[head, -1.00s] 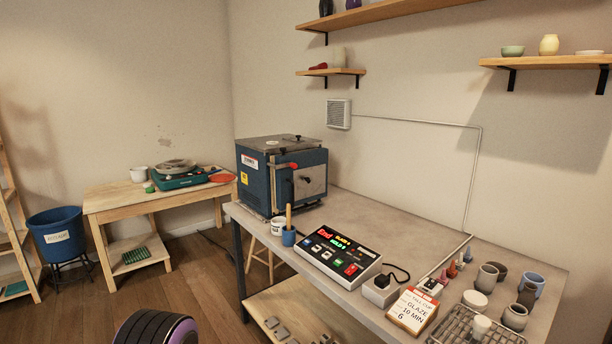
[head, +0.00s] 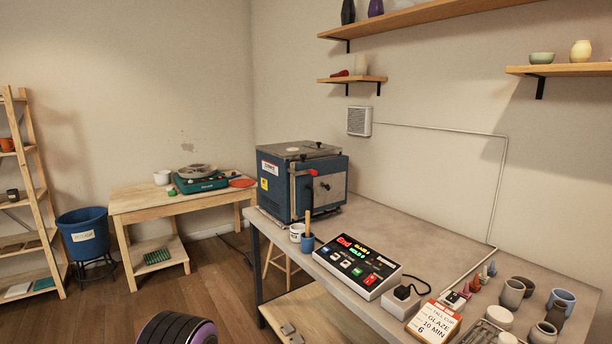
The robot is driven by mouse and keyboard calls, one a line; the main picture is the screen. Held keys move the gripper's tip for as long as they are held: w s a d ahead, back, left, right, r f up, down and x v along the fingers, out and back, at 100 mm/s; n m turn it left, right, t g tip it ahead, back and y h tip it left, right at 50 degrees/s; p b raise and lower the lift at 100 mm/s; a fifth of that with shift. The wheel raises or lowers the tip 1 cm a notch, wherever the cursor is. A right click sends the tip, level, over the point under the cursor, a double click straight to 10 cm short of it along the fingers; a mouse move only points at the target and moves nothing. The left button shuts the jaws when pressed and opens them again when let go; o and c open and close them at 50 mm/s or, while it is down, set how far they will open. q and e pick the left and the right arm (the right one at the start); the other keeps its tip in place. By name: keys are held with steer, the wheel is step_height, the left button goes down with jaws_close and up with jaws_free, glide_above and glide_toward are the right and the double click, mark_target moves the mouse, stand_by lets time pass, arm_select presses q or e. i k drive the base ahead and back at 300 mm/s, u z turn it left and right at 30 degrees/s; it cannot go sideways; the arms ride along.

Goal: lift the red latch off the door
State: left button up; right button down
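The red latch (head: 304,173) is a small red bar on the front of a blue kiln (head: 283,196), at the upper edge of the door. The kiln door (head: 329,190) has a grey plate with a small dark knob and looks shut. The latch lies roughly level across the door's left edge; how it is seated is too small to tell. Neither of my grippers is in view, and nothing covers the latch.
The kiln stands at the far left end of a grey-topped table (head: 402,232). A blue cup with a wooden-handled tool (head: 307,243), a white cup (head: 297,232) and a lit control panel (head: 357,264) stand in front of it. Bare tabletop lies right of the kiln.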

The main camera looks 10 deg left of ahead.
mark_target(312, 172)
steer(key=u, duration=1.75)
steer(key=i, duration=1.8)
steer(key=z, duration=2.75)
